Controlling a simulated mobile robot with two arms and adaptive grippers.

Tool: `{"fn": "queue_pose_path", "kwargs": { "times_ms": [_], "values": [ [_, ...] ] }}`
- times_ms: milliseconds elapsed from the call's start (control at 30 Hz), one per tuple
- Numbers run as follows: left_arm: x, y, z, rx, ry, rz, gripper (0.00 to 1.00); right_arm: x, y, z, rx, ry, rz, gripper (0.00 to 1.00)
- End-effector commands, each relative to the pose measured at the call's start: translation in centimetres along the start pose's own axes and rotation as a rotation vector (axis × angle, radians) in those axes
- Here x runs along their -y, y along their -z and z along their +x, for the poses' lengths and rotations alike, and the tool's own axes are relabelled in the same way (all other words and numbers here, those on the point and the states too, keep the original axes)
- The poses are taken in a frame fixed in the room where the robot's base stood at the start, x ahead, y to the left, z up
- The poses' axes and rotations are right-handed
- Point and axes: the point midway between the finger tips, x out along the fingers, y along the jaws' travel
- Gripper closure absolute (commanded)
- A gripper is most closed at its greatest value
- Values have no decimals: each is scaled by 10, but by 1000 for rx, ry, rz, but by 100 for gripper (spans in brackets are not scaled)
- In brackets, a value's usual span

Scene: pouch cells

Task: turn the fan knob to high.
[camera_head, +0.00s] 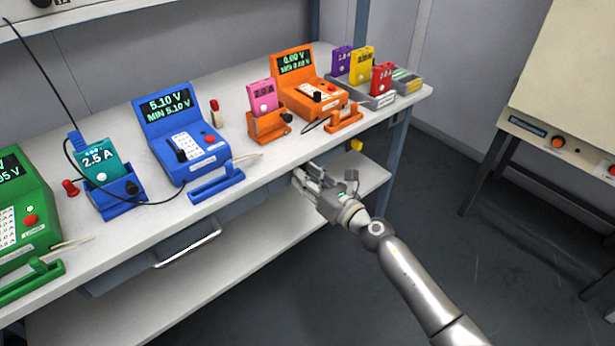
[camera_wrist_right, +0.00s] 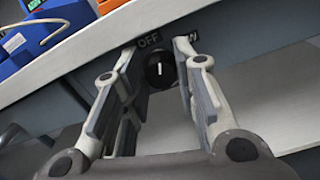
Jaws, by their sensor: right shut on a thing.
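The fan knob (camera_wrist_right: 159,71) is small, round and black, on the front face under the bench's edge. Its white pointer line stands about upright in the right wrist view. A label reading OFF (camera_wrist_right: 149,40) is above it to the left, and another label on the right is partly covered by a finger. My right gripper (camera_head: 302,177) is at the bench front; in the right wrist view its fingers (camera_wrist_right: 160,78) are on either side of the knob, shut on it. In the head view the gripper hides the knob. My left gripper is not in view.
The white bench top (camera_head: 325,140) holds a blue tester (camera_head: 165,110), an orange tester (camera_head: 293,65), a green tester and several coloured cells. A drawer handle (camera_head: 190,245) juts out left of my right gripper. A lower shelf (camera_head: 225,280) runs beneath. Open floor lies right.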

Motion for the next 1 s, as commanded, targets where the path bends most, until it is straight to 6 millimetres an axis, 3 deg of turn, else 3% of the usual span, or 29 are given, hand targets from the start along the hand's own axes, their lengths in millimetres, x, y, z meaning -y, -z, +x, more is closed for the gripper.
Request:
{"fn": "queue_pose_path", "kwargs": {
  "times_ms": [33,200,567,767,1000],
  "values": [
    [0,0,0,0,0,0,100,0,0,0,-1,0,-1,69],
    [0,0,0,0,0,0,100,0,0,0,-1,0,-1,50],
    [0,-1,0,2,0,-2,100,1,1,-4,-1,1,-2,50],
    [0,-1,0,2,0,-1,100,1,2,-33,-4,1,-5,50],
    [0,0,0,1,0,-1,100,0,2,-86,-4,1,-1,50]
  ]
}}
